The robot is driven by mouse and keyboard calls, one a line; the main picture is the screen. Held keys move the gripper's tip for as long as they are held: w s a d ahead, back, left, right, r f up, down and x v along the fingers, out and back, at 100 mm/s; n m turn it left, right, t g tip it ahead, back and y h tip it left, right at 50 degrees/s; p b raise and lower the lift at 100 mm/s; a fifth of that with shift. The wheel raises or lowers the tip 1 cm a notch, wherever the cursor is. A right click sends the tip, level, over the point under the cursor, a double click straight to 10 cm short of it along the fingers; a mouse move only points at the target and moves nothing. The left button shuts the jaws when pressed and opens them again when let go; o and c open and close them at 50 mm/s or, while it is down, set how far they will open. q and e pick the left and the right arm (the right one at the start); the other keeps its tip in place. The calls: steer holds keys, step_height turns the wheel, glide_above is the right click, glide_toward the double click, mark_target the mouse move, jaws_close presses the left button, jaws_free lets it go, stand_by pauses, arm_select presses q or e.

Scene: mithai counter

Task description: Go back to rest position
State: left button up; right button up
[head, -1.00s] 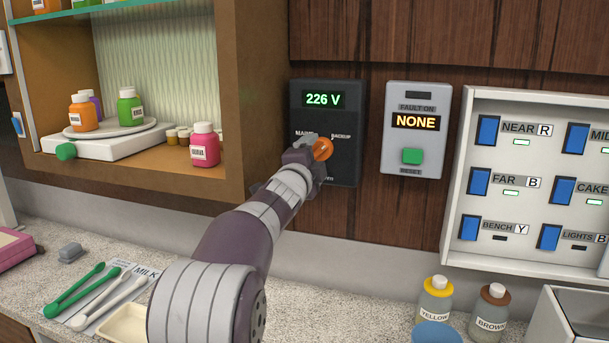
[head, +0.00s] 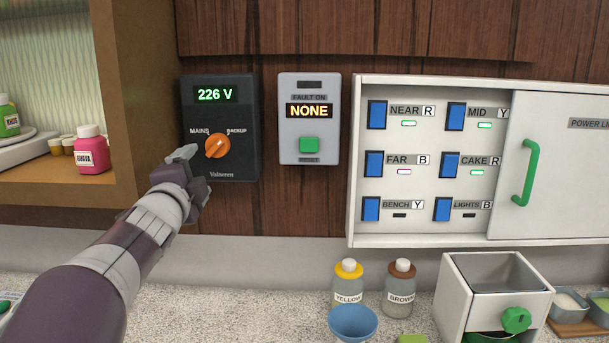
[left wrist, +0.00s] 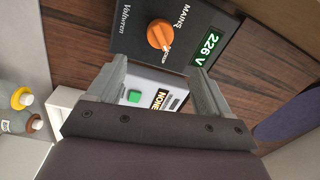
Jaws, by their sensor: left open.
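My left gripper (head: 192,172) is in front of the wall at the lower left of the black voltage box (head: 240,165). Its jaws are open and empty in the left wrist view (left wrist: 160,80). The box's orange knob (head: 217,146) stands just above and to the right of the fingers, apart from them. The knob sits between the MAINS and BACKUP labels, and the display reads 226 V. The orange knob also shows beyond the fingers in the left wrist view (left wrist: 160,34). My right gripper is not in view.
A fault box (head: 327,147) reading NONE and a switch panel (head: 356,203) with several blue switches are on the wall at right. A wooden shelf (head: 125,100) stands at left. Yellow (head: 347,282) and brown (head: 399,290) bottles stand on the counter (head: 270,300).

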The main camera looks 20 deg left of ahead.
arm_select(q)
steer(key=s+f+n+g, duration=0.3)
steer(key=f+n+g, duration=0.15)
steer(key=f, duration=0.55)
steer(key=s+f+n+g, duration=0.2)
steer(key=f+n+g, duration=0.3)
steer(key=f, duration=0.5)
steer(key=s+d+f+n+g+h+p, duration=0.2)
steer(key=s+d+f+g, duration=0.5)
steer(key=s+d+f, duration=0.9)
steer(key=s+d+n+h, duration=0.1)
steer(key=d+h, duration=0.1)
steer(key=shift+s+d+f+p, duration=0.35)
steer(key=shift+d+f+p, duration=0.05)
steer(key=shift+n, duration=0.25)
